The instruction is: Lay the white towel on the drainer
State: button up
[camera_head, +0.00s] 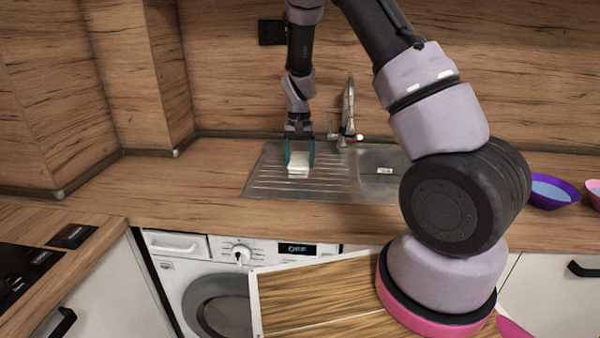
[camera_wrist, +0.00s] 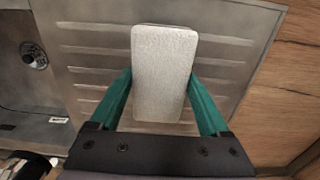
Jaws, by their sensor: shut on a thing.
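The white towel (camera_head: 299,165) is a small folded block at the drainer (camera_head: 265,182), the ribbed metal part left of the sink bowl. My gripper (camera_head: 300,152) points down over the drainer, its teal fingers on either side of the towel. In the wrist view the towel (camera_wrist: 164,75) sits between the fingertips of my gripper (camera_wrist: 163,95), with the ribbed drainer (camera_wrist: 95,60) beneath it. My gripper is shut on the towel. I cannot tell whether the towel's underside touches the drainer.
The sink bowl (camera_head: 385,165) and tap (camera_head: 348,105) are right of the drainer. Purple (camera_head: 552,192) and pink (camera_head: 594,193) bowls stand at the far right. A washing machine (camera_head: 215,285) is below the wooden worktop (camera_head: 160,190), which is clear left of the drainer.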

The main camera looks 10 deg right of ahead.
jog(key=shift+f, duration=2.15)
jog(key=o, duration=1)
jog(key=shift+o, duration=0.2)
jog(key=shift+r, duration=0.1)
